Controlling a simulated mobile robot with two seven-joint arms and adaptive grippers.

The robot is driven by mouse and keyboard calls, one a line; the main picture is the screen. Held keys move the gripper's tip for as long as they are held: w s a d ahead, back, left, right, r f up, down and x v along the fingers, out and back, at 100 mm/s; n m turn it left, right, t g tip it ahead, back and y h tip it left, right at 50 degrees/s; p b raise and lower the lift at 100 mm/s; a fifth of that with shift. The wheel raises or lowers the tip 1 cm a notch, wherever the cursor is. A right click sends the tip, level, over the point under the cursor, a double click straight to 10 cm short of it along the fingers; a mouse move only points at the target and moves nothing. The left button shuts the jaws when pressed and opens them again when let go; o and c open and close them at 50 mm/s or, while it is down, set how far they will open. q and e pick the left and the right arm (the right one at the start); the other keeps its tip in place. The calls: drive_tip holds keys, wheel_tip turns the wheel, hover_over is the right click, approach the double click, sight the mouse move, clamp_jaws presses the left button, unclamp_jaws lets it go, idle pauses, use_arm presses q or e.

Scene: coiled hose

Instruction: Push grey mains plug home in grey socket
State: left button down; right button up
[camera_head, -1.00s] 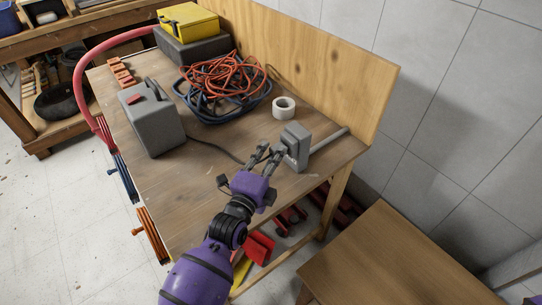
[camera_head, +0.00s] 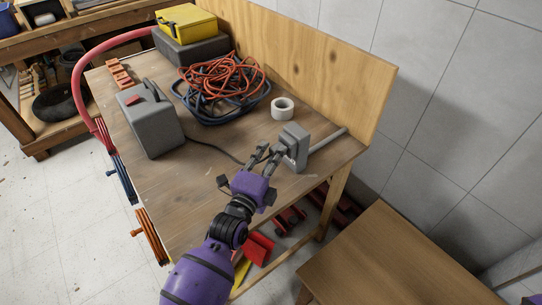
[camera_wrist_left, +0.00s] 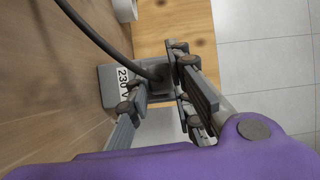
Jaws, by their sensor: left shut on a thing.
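The grey socket (camera_head: 296,144) is a box standing upright near the right end of the workbench. In the left wrist view the socket (camera_wrist_left: 108,78) carries a "230 V" label. My left gripper (camera_head: 271,153) is at the socket's left face, its fingers shut on the grey mains plug (camera_wrist_left: 153,88). The plug's dark cable leaves its back toward the upper left of the wrist view. The plug is up against or very close to the socket face; its pins are hidden, and I cannot tell how deep it sits. My right gripper is out of view.
The workbench (camera_head: 215,190) has clear wood left of my arm. A grey box with a handle (camera_head: 150,122), coiled orange and blue hose (camera_head: 222,85) and a white tape roll (camera_head: 283,108) stand farther back. A wooden backboard (camera_head: 330,80) rises behind the socket.

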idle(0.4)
use_arm(q)
drive_tip(key=c, duration=1.5)
unclamp_jaws()
drive_tip(key=shift+d, duration=0.1)
drive_tip(key=shift+s+a+f, duration=0.1)
drive_tip(key=shift+s+a, duration=0.15)
drive_tip(key=shift+s, duration=0.15)
drive_tip(key=v, duration=1.1)
